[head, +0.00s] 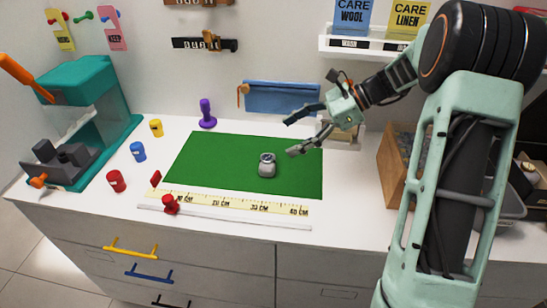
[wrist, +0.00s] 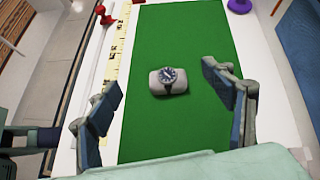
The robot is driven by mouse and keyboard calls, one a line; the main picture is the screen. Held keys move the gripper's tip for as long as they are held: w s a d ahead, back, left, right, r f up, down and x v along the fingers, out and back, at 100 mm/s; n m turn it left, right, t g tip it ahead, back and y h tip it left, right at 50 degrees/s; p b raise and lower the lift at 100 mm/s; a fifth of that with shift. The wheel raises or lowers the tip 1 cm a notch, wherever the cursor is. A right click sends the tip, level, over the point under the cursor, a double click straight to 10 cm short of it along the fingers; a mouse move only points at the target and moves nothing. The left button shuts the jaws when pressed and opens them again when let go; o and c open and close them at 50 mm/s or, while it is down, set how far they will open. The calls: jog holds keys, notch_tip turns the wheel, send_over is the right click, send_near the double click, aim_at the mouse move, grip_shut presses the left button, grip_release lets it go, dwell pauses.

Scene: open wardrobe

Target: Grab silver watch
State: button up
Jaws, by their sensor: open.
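The silver watch (head: 268,158) has a dark dial and sits on a small pale grey cushion (head: 267,170) on the green mat (head: 225,160). In the wrist view the watch (wrist: 168,76) lies on its cushion (wrist: 155,85), ahead of and between the two fingers. My gripper (head: 289,137) is open and empty, above the right back part of the mat, up and to the right of the watch. In the wrist view the gripper's (wrist: 163,93) fingers are spread wide and touch nothing.
A yellow ruler strip (head: 240,205) runs along the mat's front edge, with a red-knobbed white bar (head: 171,204) before it. A purple stamp-like object (head: 207,113) stands behind the mat. Small jars (head: 138,151) and a teal machine (head: 95,110) stand left. A wooden box (head: 397,165) is at right.

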notch_tip(320, 180, up, 2)
jog(key=d+m+y, duration=0.2)
jog(key=y, duration=0.1)
send_near(267, 157)
jog(key=shift+s+a+f+t+b, duration=0.2)
jog(key=shift+a+t+b, duration=0.1)
jog(key=shift+a+b, duration=0.15)
jog(key=x, duration=0.7)
jog(key=shift+a+f, duration=0.15)
jog(key=shift+a, duration=0.05)
jog(key=shift+c, duration=0.5)
jog(key=c, duration=1.2)
